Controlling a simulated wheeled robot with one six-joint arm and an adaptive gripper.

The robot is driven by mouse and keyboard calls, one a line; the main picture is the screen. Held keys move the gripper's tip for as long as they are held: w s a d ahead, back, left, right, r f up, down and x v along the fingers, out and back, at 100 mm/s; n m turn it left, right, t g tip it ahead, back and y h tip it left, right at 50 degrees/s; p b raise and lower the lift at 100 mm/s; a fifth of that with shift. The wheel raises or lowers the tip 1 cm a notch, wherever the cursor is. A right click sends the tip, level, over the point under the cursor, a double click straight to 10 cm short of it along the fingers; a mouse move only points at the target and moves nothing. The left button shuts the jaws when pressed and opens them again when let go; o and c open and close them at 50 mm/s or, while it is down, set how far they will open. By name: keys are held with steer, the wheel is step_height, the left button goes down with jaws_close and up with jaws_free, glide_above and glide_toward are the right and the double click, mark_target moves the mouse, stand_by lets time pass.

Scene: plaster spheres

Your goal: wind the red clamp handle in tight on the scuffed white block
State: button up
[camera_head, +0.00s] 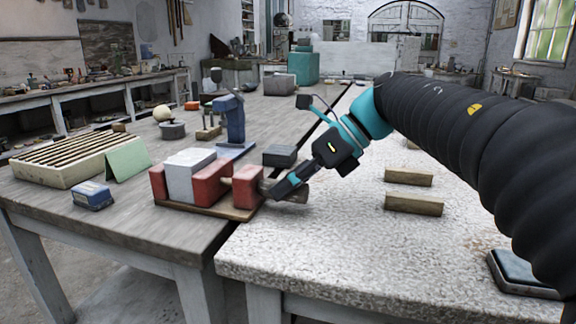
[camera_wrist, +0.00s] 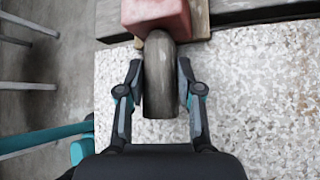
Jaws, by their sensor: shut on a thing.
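The clamp has a wooden base (camera_head: 228,213) near the front edge of the left table. The white block (camera_head: 190,174) sits between the red left jaw (camera_head: 158,183) and the red right jaw (camera_head: 209,186). I cannot tell whether the right jaw touches it. A red end block (camera_head: 247,186) stands to the right, also at the top of the wrist view (camera_wrist: 157,16). The handle (camera_wrist: 160,80) looks grey-brown there, not red, and sticks out from that block. My gripper (camera_head: 279,190) is shut on the handle, one finger on each side.
A slatted wooden box (camera_head: 70,165), a green card (camera_head: 128,159) and a blue box (camera_head: 92,196) are left of the clamp. A dark grey block (camera_head: 280,156) and a blue stand (camera_head: 230,122) are behind it.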

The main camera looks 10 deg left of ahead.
steer(key=shift+w+r+m+g+p, duration=0.1)
steer(key=shift+r+m+g+p, duration=0.1)
steer(key=shift+m+g+p, duration=0.35)
steer(key=shift+w+f+m+g+y+p, duration=0.15)
steer(key=shift+m+g+y, duration=0.1)
steer(key=shift+g, duration=0.35)
steer(key=shift+s+f+m+g+y+p, duration=0.15)
steer(key=shift+m+g+y, duration=0.1)
steer(key=shift+g, duration=0.3)
steer(key=m+g+y, duration=0.1)
steer(key=g, duration=0.1)
steer(key=m+g+y, duration=0.1)
steer(key=m+g, duration=0.1)
steer(key=shift+w+f, duration=0.2)
steer(key=o, duration=1.2)
steer(key=shift+c, duration=0.2)
